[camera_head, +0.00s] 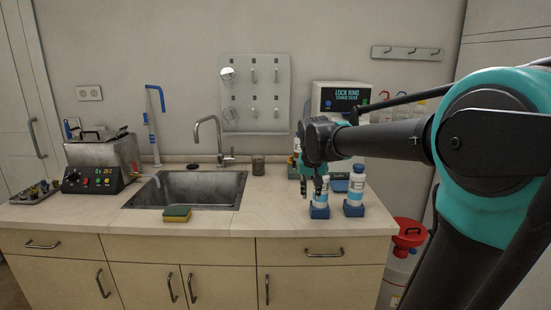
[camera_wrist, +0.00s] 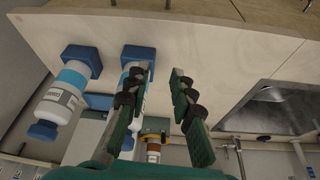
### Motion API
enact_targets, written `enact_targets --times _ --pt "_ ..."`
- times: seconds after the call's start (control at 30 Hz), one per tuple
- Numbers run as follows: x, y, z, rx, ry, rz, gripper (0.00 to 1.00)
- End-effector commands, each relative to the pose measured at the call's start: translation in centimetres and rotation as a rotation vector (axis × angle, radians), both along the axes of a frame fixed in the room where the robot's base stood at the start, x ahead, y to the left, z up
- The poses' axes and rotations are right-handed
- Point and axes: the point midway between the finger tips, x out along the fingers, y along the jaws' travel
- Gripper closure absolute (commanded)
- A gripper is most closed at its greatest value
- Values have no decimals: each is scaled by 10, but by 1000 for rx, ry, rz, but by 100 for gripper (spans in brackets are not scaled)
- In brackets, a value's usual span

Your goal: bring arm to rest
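My arm reaches in from the right in the head view, with my gripper (camera_head: 314,188) pointing down over the counter's right part. In the wrist view my gripper (camera_wrist: 160,78) is open, its two green-and-grey fingers apart with nothing held between them. One white bottle with a blue label (camera_head: 320,198) stands in a blue holder, close to the fingers and partly hidden by them. In the wrist view this bottle (camera_wrist: 136,66) is partly behind the left finger; whether they touch cannot be told. A second similar bottle (camera_head: 355,187) stands to its right, apart from the gripper.
The counter (camera_head: 270,222) holds a sink (camera_head: 205,188), a tap (camera_head: 219,140), a sponge (camera_head: 177,214) and a heated bath (camera_head: 100,160) at left. A "LOCK RING" display machine (camera_head: 340,98) stands behind the gripper. The counter's front middle is clear.

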Motion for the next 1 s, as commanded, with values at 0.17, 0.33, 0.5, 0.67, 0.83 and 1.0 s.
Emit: enact_targets --times 0.17,0.33,0.5,0.67,0.83,1.0 --pt "-38 -23 -45 2 6 25 77" --pt "-98 -49 -106 3 12 66 77" --pt "-170 -68 -169 5 12 114 77" --pt "-210 -74 -200 5 10 141 77" --pt "-221 -74 -208 5 7 150 77" --pt "-221 -74 -207 5 8 150 77"
